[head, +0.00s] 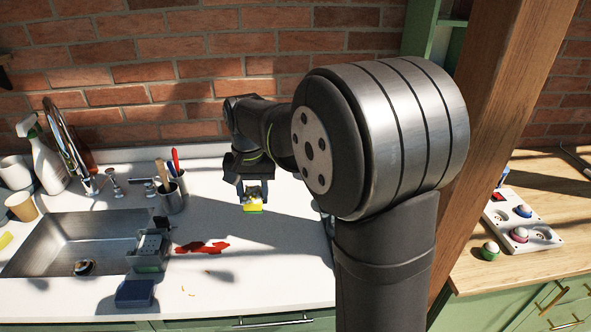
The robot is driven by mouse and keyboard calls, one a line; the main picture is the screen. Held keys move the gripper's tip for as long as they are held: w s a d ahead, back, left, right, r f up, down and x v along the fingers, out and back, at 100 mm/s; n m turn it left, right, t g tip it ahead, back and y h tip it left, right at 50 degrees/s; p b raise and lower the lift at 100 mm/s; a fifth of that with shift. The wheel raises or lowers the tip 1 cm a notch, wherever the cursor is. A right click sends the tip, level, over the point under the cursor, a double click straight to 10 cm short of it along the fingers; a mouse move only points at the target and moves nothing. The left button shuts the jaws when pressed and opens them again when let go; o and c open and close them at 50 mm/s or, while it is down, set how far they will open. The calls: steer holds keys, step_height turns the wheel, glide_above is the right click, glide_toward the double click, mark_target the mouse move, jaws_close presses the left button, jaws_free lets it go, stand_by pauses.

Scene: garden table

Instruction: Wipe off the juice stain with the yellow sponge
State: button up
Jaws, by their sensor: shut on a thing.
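The red juice stain (203,247) lies on the white counter, to the right of the sink. The yellow sponge (252,207) has a green underside and is held in my gripper (253,196). My gripper points down and is shut on the sponge. The sponge is to the right of the stain and farther back; it does not overlap the stain in this view. I cannot tell whether it touches the counter.
A steel sink (40,243) with a tap (68,150) is at left. A grey caddy (150,250) and a blue block (135,293) stand left of the stain. A utensil cup (171,196) stands behind it. The counter in front of the sponge (270,265) is clear.

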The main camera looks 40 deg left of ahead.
steer(key=shift+s+a+f, duration=0.3)
steer(key=shift+s+f, duration=1.05)
steer(key=shift+s, duration=1.85)
steer(key=shift+s+a+f, duration=0.35)
steer(key=shift+s+f, duration=1)
steer(key=shift+s, duration=1.8)
steer(key=shift+s+a+f, duration=0.3)
steer(key=shift+s+f, duration=1.05)
steer(key=shift+s, duration=1.85)
